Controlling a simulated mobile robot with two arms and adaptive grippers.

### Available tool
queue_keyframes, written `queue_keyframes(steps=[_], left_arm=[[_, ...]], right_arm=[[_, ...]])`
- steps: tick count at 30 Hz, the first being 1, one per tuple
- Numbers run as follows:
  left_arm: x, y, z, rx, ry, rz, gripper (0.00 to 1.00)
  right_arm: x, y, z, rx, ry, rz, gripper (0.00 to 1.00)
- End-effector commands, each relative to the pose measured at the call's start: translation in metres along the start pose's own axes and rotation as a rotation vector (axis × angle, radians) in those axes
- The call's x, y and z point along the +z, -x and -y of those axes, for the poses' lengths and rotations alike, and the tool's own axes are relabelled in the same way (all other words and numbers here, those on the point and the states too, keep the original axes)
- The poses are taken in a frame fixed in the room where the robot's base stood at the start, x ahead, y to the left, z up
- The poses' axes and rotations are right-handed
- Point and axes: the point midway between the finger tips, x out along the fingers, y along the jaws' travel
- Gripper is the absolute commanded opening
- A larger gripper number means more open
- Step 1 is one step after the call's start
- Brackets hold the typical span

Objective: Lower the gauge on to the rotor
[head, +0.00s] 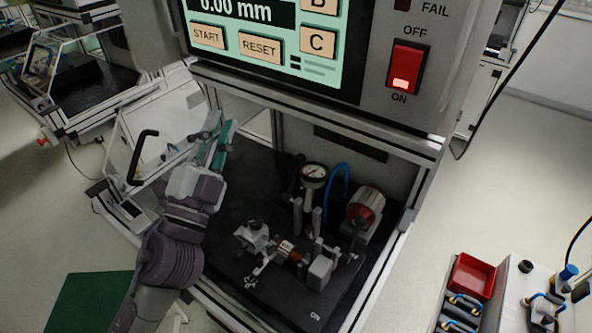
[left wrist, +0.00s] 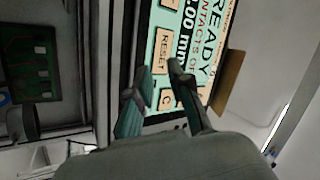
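The dial gauge (head: 314,176), with a round white face, stands upright at the back of the dark test bed. The rotor (head: 289,251), a small copper-red piece, lies between grey supports in front of and below the gauge. The gauge appears raised above the rotor; its tip is too small to make out. My left gripper (head: 214,135) is at the left side of the bay, apart from gauge and rotor. Its two fingers stand apart and empty in the left wrist view (left wrist: 157,82). My right gripper is not in view.
A screen (head: 270,45) reading 0.00 mm, with START, RESET and C buttons, overhangs the bay. A lit red rocker switch (head: 406,72) is beside it. A red-ended cylinder (head: 366,207) stands right of the gauge. A red bin (head: 472,272) is at lower right.

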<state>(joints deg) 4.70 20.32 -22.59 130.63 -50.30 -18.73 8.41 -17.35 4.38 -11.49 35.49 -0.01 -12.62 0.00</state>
Motion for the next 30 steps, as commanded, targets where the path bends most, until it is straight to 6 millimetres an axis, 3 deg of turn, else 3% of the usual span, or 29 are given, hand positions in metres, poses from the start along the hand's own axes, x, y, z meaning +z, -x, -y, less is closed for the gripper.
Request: queue_keyframes(steps=[1, 3, 6, 8, 11, 13, 15, 19, 24, 30], left_arm=[[-0.042, -0.015, 0.005, -0.011, -0.128, -0.205, 0.20], [-0.093, -0.020, -0.005, 0.010, -0.310, -0.471, 0.20], [-0.138, -0.010, -0.039, 0.104, -0.602, -0.813, 0.20], [-0.142, -0.001, -0.066, 0.199, -0.792, -0.983, 0.20], [-0.115, 0.008, -0.103, 0.412, -1.110, -1.185, 0.20], [-0.080, 0.009, -0.117, 0.580, -1.308, -1.254, 0.20], [-0.044, 0.006, -0.118, 0.739, -1.470, -1.276, 0.20], [0.005, 0.001, -0.107, 0.956, -1.655, -1.253, 0.20], [0.025, -0.003, -0.103, 1.049, -1.719, -1.229, 0.20], [0.029, -0.009, -0.131, 1.049, -1.712, -1.233, 0.20]], right_arm=[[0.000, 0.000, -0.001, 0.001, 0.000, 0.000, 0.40], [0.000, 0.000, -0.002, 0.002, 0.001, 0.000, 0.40], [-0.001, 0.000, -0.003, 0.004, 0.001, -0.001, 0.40], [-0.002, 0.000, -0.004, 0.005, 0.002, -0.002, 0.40], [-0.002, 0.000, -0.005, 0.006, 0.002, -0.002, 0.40], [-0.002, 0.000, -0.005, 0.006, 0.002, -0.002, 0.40], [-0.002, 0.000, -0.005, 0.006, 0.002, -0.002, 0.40], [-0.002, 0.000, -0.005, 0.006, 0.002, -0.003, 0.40], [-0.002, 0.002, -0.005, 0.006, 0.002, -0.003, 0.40], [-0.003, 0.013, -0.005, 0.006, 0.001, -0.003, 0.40]])
